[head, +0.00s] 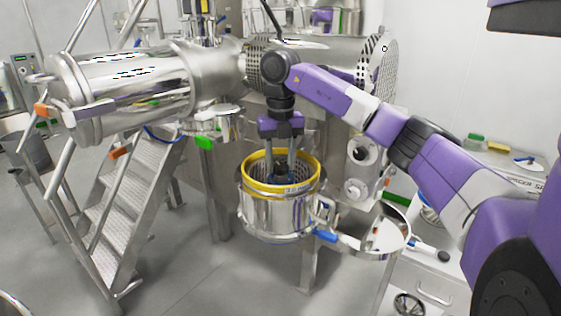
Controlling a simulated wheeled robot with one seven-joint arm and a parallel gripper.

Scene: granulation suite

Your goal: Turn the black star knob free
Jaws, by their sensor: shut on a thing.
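My gripper (281,172) points straight down into the open top of a steel bowl (272,216) with a yellow rim (251,169). Its two grey fingers are shut on a small dark part inside the rim, which looks like the black star knob (281,181). The knob is small and partly hidden by the fingers, so its lobes cannot be made out. What lies beneath it in the bowl is mostly hidden.
A round steel lid (387,232) stands open at the bowl's right, beside a blue handle (326,236). Steel steps (140,190) and a large horizontal steel cylinder (130,85) are on the left. A white cart (425,282) is at right. The floor in front is clear.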

